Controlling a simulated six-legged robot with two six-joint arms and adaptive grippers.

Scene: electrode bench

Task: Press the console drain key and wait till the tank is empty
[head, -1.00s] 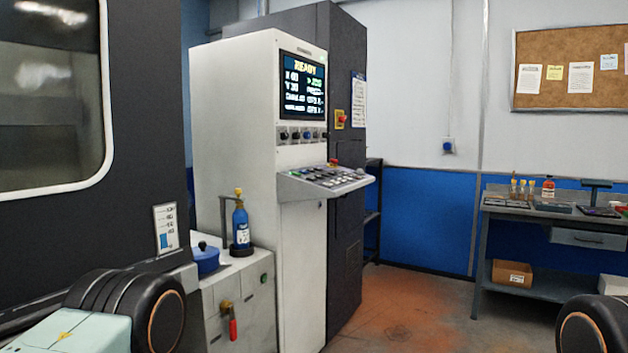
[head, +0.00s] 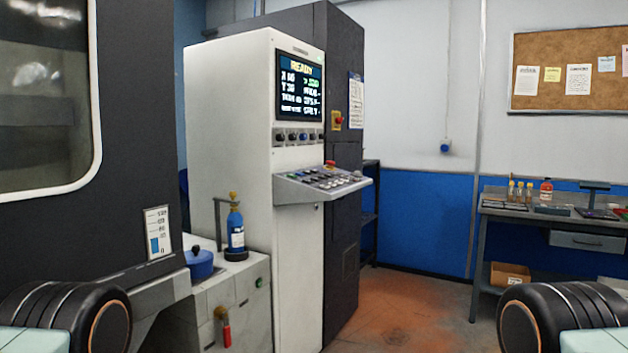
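The console (head: 235,150) is a tall white cabinet left of centre. Its screen (head: 300,88) reads READY with rows of figures. A sloped key panel (head: 322,182) juts out below with several small keys and a red button; I cannot tell which key is the drain key. A machine with a large window stands at the left; its level gauge (head: 158,233) shows a blue column partway up. Whether this gauge belongs to the tank I cannot tell. Neither gripper is in view; only parts of my two arms show at the bottom corners.
A blue bottle (head: 236,232) and a blue lidded pot (head: 199,263) stand on the low grey unit, which has a red-handled valve (head: 224,325). A workbench (head: 490,205) with small bottles is at the right. The reddish floor (head: 400,305) between is clear.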

